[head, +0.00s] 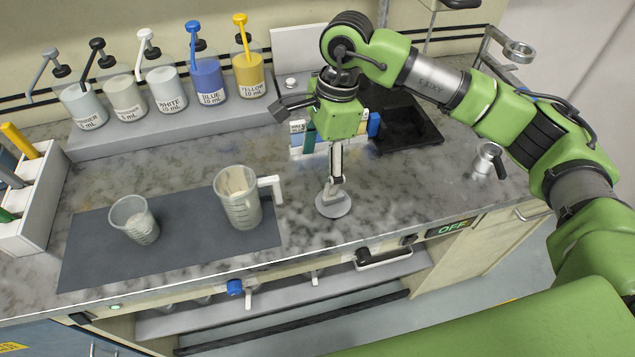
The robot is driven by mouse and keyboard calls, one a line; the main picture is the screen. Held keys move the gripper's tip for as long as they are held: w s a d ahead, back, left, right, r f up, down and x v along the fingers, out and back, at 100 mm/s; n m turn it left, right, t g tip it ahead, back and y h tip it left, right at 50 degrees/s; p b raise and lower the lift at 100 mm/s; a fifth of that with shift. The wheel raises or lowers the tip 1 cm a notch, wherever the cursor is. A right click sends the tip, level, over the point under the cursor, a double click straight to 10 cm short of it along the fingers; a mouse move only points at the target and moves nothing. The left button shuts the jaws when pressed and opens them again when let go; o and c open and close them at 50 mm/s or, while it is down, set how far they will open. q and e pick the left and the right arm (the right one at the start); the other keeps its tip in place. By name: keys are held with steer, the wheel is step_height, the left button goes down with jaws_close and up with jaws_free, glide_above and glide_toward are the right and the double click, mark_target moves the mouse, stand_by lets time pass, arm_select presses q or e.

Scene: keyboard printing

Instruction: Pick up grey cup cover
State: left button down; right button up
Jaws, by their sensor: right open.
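The grey cup cover (333,206) is a flat round disc lying on the marble counter near its front edge, right of the dark mat. My right gripper (335,182) points down from above, with its fingertips at the middle of the cover. It is open. The fingers overlap the cover's centre in the head view, so I cannot tell whether they touch it or surround a knob. My left gripper is not in view.
A clear cup (134,222) and a handled measuring jug (238,205) stand on the dark mat (85,262). Several pump bottles (165,92) stand on a grey shelf behind. A black sink (412,130) and a small metal cup (486,160) are to the right.

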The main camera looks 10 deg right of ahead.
steer(key=d+f+p, duration=0.1)
steer(key=f, duration=0.1)
steer(key=w+d+f+h, duration=0.1)
steer(key=d+f, duration=0.1)
steer(key=f, duration=0.1)
steer(key=d+f+h+p, duration=0.1)
steer(key=f, duration=0.1)
steer(key=shift+w+d+f+p, duration=0.15)
steer(key=shift+w+f+p, duration=0.15)
steer(key=shift+f, duration=0.1)
steer(key=shift+f+p, duration=0.4)
steer(key=shift+f, duration=0.05)
step_height(320, 180, down, 4)
steer(key=shift+f+p, duration=0.1)
steer(key=shift+p, duration=1.05)
steer(key=shift+a+f, duration=0.2)
steer(key=shift+f, duration=0.05)
steer(key=c, duration=1)
